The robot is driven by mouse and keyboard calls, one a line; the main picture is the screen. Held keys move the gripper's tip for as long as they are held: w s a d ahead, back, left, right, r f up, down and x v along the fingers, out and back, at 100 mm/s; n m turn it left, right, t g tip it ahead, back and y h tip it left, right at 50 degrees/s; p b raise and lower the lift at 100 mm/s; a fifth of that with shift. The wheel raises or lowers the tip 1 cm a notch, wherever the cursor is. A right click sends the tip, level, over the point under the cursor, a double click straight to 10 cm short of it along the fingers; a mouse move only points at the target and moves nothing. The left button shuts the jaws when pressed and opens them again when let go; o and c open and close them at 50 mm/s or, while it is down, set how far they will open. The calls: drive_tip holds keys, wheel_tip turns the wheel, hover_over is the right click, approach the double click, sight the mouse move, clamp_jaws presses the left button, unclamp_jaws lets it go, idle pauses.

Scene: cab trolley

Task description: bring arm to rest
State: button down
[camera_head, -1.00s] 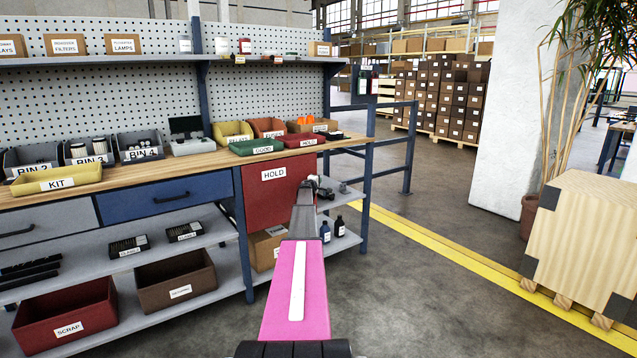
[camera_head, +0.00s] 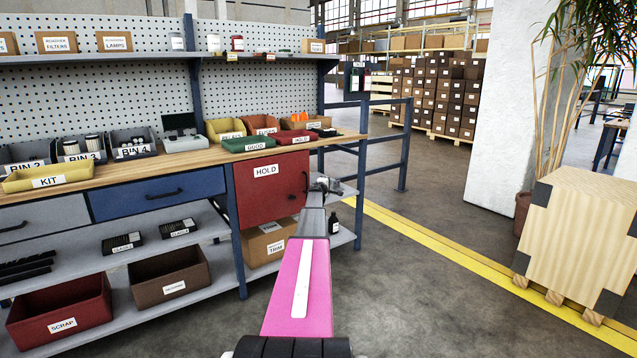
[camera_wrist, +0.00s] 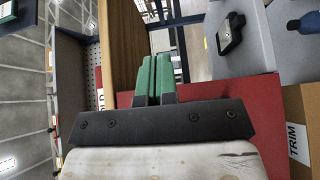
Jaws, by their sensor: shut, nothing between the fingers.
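My gripper shows at the far end of my pink and grey arm (camera_head: 324,184), small in the head view, in front of the workbench near the right edge of the red HOLD cabinet (camera_head: 290,190). In the wrist view its two green fingers (camera_wrist: 154,78) lie side by side, shut, with nothing held. The red HOLD panel (camera_wrist: 240,95) shows behind and beside the fingers in that view. The gap between gripper and cabinet is hard to judge. My arm reaches forward, low, and hides part of the lower shelf.
The wooden bench top (camera_head: 120,178) carries bins and trays, including the yellow KIT tray (camera_head: 80,172). A TRIM carton (camera_head: 264,246) and a dark bottle (camera_head: 334,223) stand on the lower shelf. A blue rail (camera_head: 402,150) stands behind. A wooden crate (camera_head: 575,240) is right; floor between is clear.

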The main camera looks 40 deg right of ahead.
drive_tip(key=s+a+f+m+g+y, duration=0.1)
drive_tip(key=s+a+f+m+y, duration=0.15)
drive_tip(key=a, duration=1.25)
drive_tip(key=s+a+f+m+g+y, duration=0.15)
drive_tip(key=s+a+f, duration=0.25)
drive_tip(key=a, duration=1.2)
drive_tip(key=s+a+f+m+g+y, duration=0.15)
drive_tip(key=s+a+f, duration=0.25)
drive_tip(key=a, duration=1.1)
drive_tip(key=s+a+f+g+y, duration=0.1)
drive_tip(key=s+a+y, duration=0.2)
drive_tip(key=s+a, duration=0.5)
drive_tip(key=s+a+f+g+y, duration=0.2)
drive_tip(key=s+a, duration=0.6)
drive_tip(key=a, duration=1.1)
drive_tip(key=s+a+f+g+y, duration=0.1)
drive_tip(key=s+a+y, duration=0.4)
drive_tip(key=a, duration=0.8)
drive_tip(key=s, duration=0.3)
drive_tip(key=shift+s+a+f, duration=0.2)
drive_tip(key=shift+s+f, duration=0.05)
drive_tip(key=shift+s, duration=0.05)
drive_tip(key=shift+d, duration=0.1)
